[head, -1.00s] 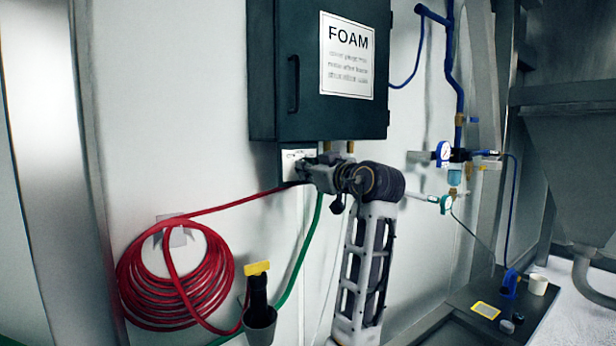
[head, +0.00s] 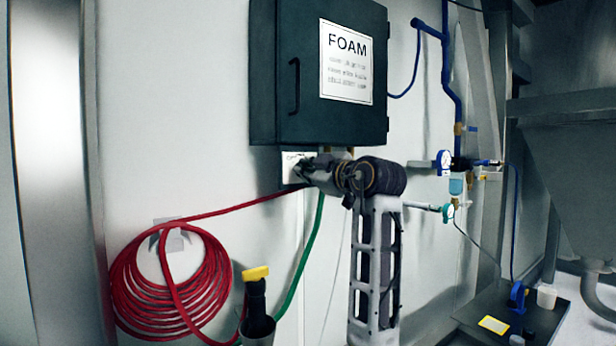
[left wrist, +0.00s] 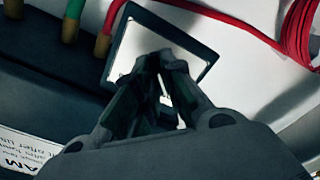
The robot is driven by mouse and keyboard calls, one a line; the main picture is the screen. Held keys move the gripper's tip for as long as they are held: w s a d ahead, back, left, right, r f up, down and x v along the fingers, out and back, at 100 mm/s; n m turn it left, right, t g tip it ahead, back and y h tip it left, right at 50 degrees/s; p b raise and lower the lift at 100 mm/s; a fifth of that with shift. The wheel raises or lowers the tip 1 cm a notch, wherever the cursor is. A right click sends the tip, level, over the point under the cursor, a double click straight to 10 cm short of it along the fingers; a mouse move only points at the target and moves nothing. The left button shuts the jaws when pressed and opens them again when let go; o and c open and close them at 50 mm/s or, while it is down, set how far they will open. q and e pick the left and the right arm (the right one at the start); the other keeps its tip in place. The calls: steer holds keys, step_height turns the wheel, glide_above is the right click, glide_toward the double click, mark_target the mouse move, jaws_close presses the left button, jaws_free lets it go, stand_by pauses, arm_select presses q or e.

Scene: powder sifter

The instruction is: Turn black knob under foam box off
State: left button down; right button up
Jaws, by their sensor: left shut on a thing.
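The dark green foam box (head: 310,125) hangs on the white wall with a FOAM sign (head: 346,62) on its door. Just under its lower left corner is a small white plate (head: 290,160); in the left wrist view the plate (left wrist: 128,48) has a dark frame. My left gripper (head: 303,172) is at this plate, below the box. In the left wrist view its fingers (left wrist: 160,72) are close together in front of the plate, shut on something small. The black knob cannot be made out; the fingers cover that spot. My right gripper is not in view.
A coiled red hose (head: 172,285) hangs at the lower left, its line running up to the plate area. A green hose (head: 305,255) drops below my gripper. A yellow-topped nozzle in a holder (head: 257,322) is below. Blue piping with gauges (head: 444,160) is to the right.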

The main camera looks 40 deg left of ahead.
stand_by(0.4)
arm_select(q)
steer(key=c, duration=1.5)
jaws_free()
steer(key=shift+d, duration=0.15)
steer(key=v, duration=1.1)
steer(key=shift+s+d, duration=0.15)
steer(key=shift+d, duration=0.2)
